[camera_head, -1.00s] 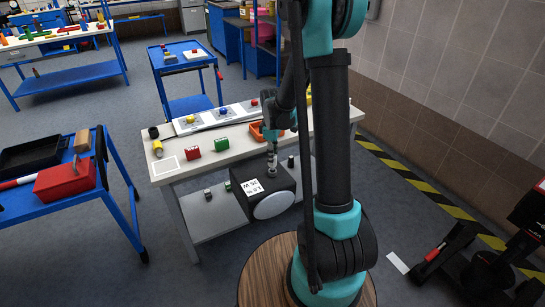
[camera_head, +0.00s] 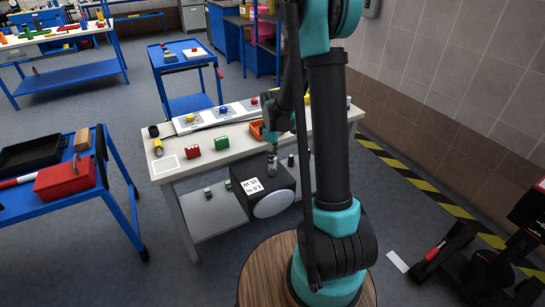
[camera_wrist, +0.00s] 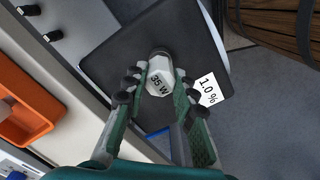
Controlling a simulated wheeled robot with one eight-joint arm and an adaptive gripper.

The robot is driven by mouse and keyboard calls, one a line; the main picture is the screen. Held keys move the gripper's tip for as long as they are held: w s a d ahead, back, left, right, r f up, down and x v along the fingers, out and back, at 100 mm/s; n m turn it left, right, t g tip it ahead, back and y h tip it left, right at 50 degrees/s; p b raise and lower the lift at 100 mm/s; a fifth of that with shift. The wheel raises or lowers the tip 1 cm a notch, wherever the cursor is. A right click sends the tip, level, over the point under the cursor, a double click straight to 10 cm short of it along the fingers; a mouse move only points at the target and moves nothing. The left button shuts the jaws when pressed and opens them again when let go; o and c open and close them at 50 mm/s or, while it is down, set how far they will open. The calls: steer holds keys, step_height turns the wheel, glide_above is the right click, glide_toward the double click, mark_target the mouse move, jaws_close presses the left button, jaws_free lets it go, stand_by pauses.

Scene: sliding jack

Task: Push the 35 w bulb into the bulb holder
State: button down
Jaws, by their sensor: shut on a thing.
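My gripper (camera_wrist: 159,82) is shut on a pale bulb (camera_wrist: 157,84), with "35 W" lettering between the fingers. In the head view, my gripper (camera_head: 272,148) and the small bulb (camera_head: 272,166) are over the rear part of a dark box (camera_head: 283,182). The box has a white label and a round white disc on its front. The box fills the middle of the wrist view (camera_wrist: 110,72). A dark cylindrical piece (camera_wrist: 161,52) shows at the bulb's end. I cannot tell whether it is the bulb's base or a holder, nor whether the bulb is seated.
The white worktable (camera_head: 222,160) is close behind the box. It carries red and green blocks and an orange tray (camera_wrist: 28,105). Small dark cylinders (camera_wrist: 30,10) stand on the grey lower shelf (camera_head: 215,214). A round wooden top (camera_wrist: 275,22) is close by.

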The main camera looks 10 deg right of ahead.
steer(key=shift+f, duration=0.45)
steer(key=c, duration=1.1)
jaws_free()
steer(key=shift+f, duration=0.1)
steer(key=shift+c, duration=0.2)
step_height(320, 180, up, 12)
steer(key=s+d+f+m+t, duration=0.2)
steer(key=s+m, duration=0.4)
steer(key=s, duration=0.5)
steer(key=s+d+f+m+t, duration=0.2)
steer(key=s+m, duration=0.4)
steer(key=s, duration=0.5)
steer(key=shift+f+m, duration=0.2)
steer(key=shift+m, duration=0.1)
